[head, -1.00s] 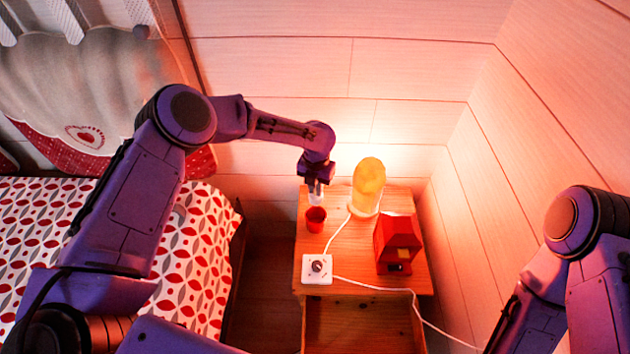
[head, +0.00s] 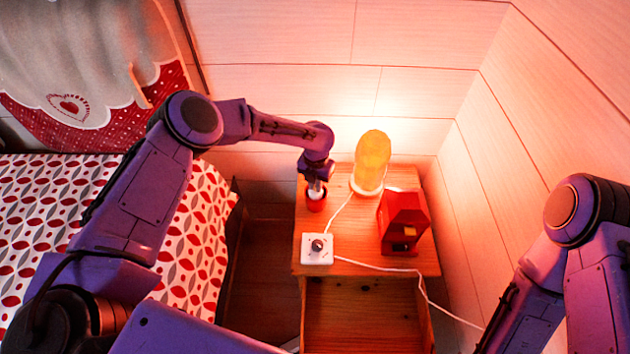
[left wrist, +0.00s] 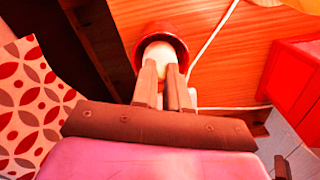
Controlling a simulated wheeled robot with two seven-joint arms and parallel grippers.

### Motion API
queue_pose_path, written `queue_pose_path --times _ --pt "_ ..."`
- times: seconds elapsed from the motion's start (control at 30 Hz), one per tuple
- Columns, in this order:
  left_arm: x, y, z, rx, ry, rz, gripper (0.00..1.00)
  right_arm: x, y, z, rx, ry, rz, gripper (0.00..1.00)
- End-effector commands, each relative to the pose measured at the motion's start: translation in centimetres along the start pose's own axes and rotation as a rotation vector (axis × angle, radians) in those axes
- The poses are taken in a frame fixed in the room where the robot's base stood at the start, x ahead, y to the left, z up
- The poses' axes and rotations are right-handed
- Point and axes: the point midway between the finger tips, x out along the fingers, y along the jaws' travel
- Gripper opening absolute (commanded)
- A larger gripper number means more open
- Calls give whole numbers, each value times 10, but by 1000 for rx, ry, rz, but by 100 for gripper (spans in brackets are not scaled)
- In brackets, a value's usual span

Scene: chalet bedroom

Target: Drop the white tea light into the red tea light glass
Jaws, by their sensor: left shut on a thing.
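The red tea light glass (head: 316,205) stands on the left part of the wooden bedside table. In the left wrist view its dark red rim (left wrist: 181,47) curves around the white tea light (left wrist: 159,51). My left gripper (head: 316,188) points down at the glass and is shut on the tea light, also seen between its fingertips (left wrist: 164,68) in the wrist view. The tea light is over or within the glass mouth; how deep it sits I cannot tell. My right arm shows at the lower right, but its gripper is out of view.
On the bedside table (head: 372,220) stand a glowing yellow lamp (head: 371,162), a red box-like object (head: 402,222) and a white block with a dark knob (head: 317,248). A white cable runs across the top. The bed (head: 50,220) is at left, walls behind and right.

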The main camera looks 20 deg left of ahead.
Motion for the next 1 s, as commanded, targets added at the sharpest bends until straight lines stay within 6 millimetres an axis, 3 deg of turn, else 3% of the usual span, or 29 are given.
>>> queue_pose_path --times 0.27,0.3,0.37,0.4,1.0 --pt "1 0 0 0 0 0 0 1 0 0 0 0 0 47" --pt "1 0 0 0 0 0 20 1 0 0 0 0 0 47" --pt "1 0 0 0 0 0 40 1 0 0 0 0 0 47" --pt "1 0 0 1 0 0 43 1 0 0 0 0 0 47" --pt "0 0 0 1 0 0 43 0 0 0 0 0 0 47"
